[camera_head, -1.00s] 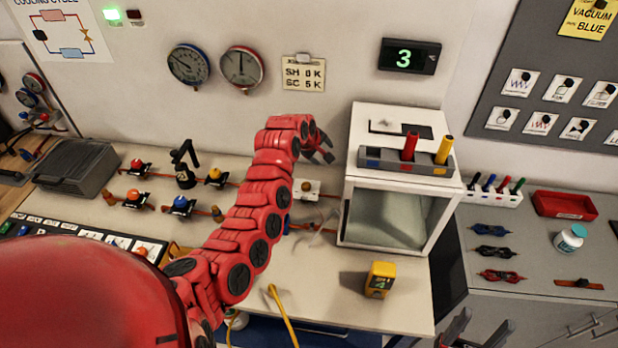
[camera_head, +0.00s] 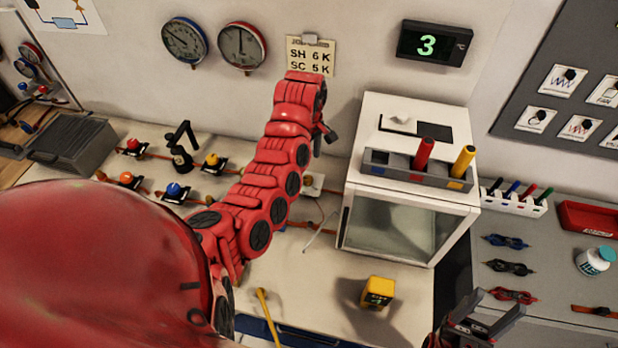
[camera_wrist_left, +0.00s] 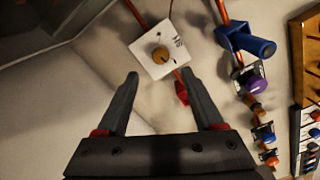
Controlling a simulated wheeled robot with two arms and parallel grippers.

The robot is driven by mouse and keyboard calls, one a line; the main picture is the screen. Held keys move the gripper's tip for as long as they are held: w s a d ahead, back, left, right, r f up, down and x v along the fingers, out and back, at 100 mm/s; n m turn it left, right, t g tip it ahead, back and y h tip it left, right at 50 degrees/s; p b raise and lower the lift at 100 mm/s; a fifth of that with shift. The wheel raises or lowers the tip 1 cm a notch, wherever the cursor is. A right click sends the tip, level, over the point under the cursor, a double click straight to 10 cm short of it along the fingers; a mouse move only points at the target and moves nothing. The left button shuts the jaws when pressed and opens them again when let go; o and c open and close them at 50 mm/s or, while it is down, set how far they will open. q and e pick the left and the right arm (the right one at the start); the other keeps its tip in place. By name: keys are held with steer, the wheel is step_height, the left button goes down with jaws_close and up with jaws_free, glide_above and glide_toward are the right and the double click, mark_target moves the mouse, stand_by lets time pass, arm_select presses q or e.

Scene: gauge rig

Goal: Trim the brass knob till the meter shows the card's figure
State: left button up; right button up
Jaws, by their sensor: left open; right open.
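The brass knob (camera_wrist_left: 160,54) sits on a white square plate (camera_wrist_left: 161,47) in the left wrist view. In the head view the plate (camera_head: 313,184) shows beside my left arm, partly hidden. My left gripper (camera_wrist_left: 160,75) is open and empty, with its fingertips pointing toward the plate and apart from the knob. In the head view it shows (camera_head: 326,134) at the arm's end, above the plate. The card (camera_head: 310,55) on the wall reads SH 6 K, SC 5 K. A yellow meter (camera_head: 378,292) stands on the bench; its figure is too small to read. My right gripper (camera_head: 490,308) is open and empty at lower right.
A wall display (camera_head: 434,43) shows 3. A white glass-fronted box (camera_head: 408,225) stands right of my left arm. A blue-handled valve (camera_wrist_left: 245,43) and pipes lie near the knob. Two round gauges (camera_head: 185,42) hang left of the card. Bare bench lies around the yellow meter.

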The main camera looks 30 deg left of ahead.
mark_target(308, 178)
arm_select(q)
step_height(308, 178, down, 4)
steer(key=shift+b, duration=0.85)
step_height(308, 178, down, 5)
steer(key=shift+f+p, duration=0.1)
steer(key=shift+p, duration=0.45)
steer(key=shift+s+f, duration=0.1)
steer(key=shift+f, duration=0.05)
jaws_close()
